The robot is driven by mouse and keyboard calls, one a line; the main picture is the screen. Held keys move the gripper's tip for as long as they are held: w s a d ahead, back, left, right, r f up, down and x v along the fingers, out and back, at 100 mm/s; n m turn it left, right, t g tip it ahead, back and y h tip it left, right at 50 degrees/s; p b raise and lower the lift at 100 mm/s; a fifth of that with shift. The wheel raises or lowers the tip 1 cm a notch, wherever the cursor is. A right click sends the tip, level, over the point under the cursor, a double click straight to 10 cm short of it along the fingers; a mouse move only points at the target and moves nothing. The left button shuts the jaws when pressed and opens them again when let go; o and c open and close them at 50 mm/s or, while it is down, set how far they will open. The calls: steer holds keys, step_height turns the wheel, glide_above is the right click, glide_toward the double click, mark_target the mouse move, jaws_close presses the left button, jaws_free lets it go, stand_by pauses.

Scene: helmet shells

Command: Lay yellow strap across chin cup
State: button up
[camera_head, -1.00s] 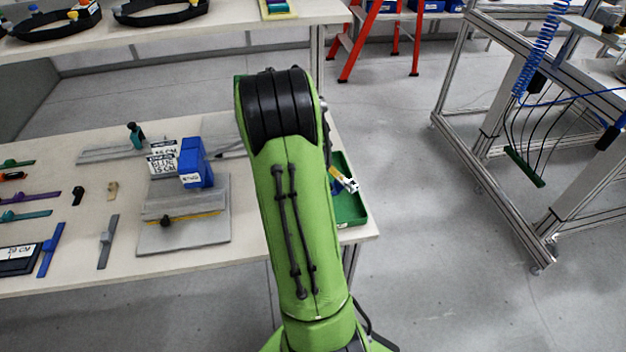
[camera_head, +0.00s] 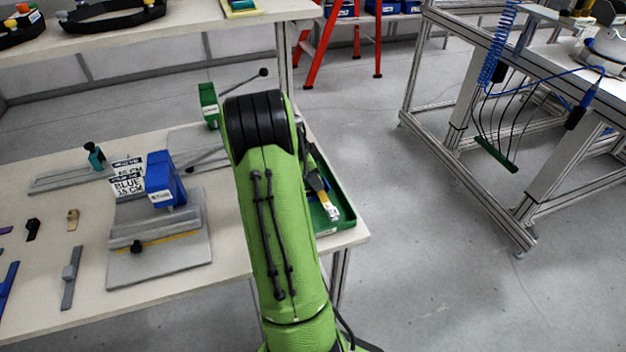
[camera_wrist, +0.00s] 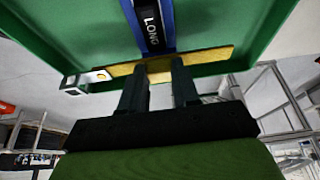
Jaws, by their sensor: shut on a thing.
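The yellow strap (camera_wrist: 205,58) crosses the wrist view, with a pale metal-like buckle (camera_wrist: 85,80) at its left end. My gripper (camera_wrist: 158,66) is shut on the strap near its middle, one dark finger on each side. In the head view the strap's buckle end (camera_head: 331,211) shows beside my green arm, over the green tray (camera_head: 350,222). My arm hides most of the gripper there. A blue strap with a black LONG label (camera_wrist: 152,22) lies in the tray beyond the yellow strap. I cannot make out a chin cup.
A blue block (camera_head: 163,180) stands on a grey fixture plate (camera_head: 180,262) left of my arm. Loose straps and small parts lie further left. A rear table holds black rings (camera_head: 112,18). A metal-framed bench (camera_head: 455,125) stands right, with open floor between.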

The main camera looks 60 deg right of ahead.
steer(key=shift+f+b, duration=0.4)
steer(key=shift+b, duration=0.15)
steer(key=o, duration=1)
steer(key=shift+r, duration=0.15)
